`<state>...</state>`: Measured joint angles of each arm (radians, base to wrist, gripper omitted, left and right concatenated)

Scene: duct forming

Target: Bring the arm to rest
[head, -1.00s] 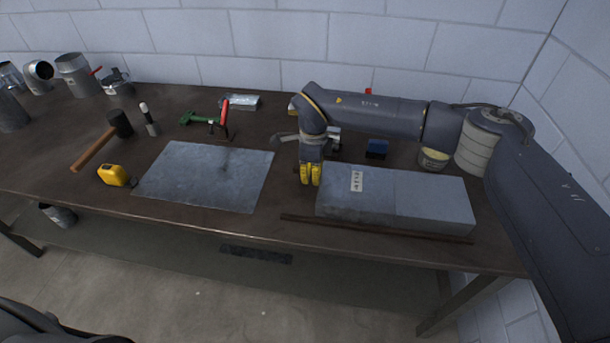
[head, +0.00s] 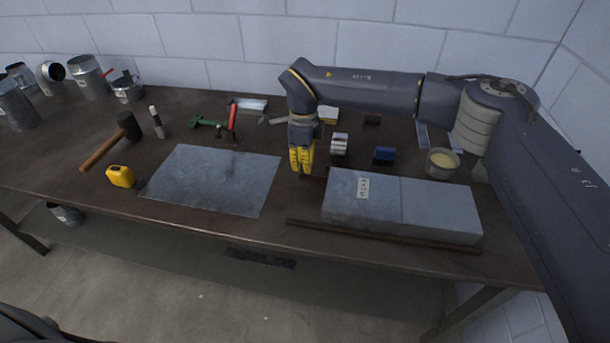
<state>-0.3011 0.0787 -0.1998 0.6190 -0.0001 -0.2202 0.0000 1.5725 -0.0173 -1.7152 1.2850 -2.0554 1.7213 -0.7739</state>
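My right gripper (head: 301,168) is in the middle of the head view, pointing down, with yellow fingertips close together. It is just left of the grey block (head: 440,205) and right of the flat metal sheet (head: 213,178). Nothing shows between its fingers; they look closed. I cannot tell whether the tips touch the table. My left gripper is not in view; only a dark part shows at the bottom left corner.
The workbench (head: 180,224) carries a mallet (head: 127,126), yellow tape measure (head: 121,176), green-handled tool (head: 208,122), blue item (head: 384,155) and open can (head: 441,164). A dark bar (head: 370,236) lies along the front edge. Metal ducts (head: 88,77) stand at the back left.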

